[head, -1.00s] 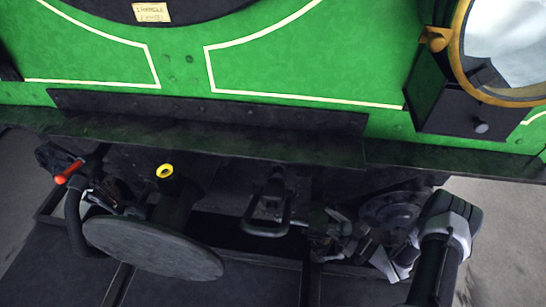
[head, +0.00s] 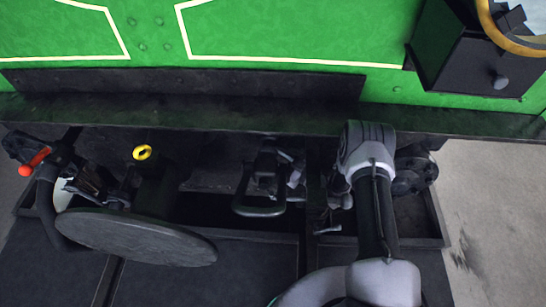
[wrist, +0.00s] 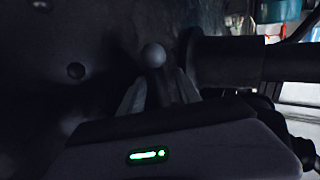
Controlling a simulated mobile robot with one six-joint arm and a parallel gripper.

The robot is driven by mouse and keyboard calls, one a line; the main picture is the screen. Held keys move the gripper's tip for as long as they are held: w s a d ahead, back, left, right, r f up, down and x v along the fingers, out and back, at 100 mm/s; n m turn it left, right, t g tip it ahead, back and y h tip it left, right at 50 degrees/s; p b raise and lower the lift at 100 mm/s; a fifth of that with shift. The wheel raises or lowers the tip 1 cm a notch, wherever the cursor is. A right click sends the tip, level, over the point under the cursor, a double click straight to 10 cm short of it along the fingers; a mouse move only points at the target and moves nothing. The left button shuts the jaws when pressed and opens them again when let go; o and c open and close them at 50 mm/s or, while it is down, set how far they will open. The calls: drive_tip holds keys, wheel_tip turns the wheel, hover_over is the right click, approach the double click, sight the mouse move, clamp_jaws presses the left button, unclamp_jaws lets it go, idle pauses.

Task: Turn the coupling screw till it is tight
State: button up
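The screw coupling with its dark link (head: 260,208) hangs at the middle of the buffer beam in the head view. In the wrist view, a small pale grey ball (wrist: 153,55), which looks like the end of the screw's lever, is at the fingertips of my gripper (wrist: 157,80). The dark fingers stand on either side of a stem below the ball. I cannot tell whether they press on it. The screw thread is not clear.
A round buffer (head: 135,237) with a yellow-ringed fitting (head: 142,153) above it stands to the left. A hose with a red handle (head: 35,161) hangs farther left. The dark beam (head: 240,112) runs above my gripper. Open floor (head: 490,210) lies to the right.

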drive_tip(key=shift+w, duration=0.1)
clamp_jaws()
idle(1.4)
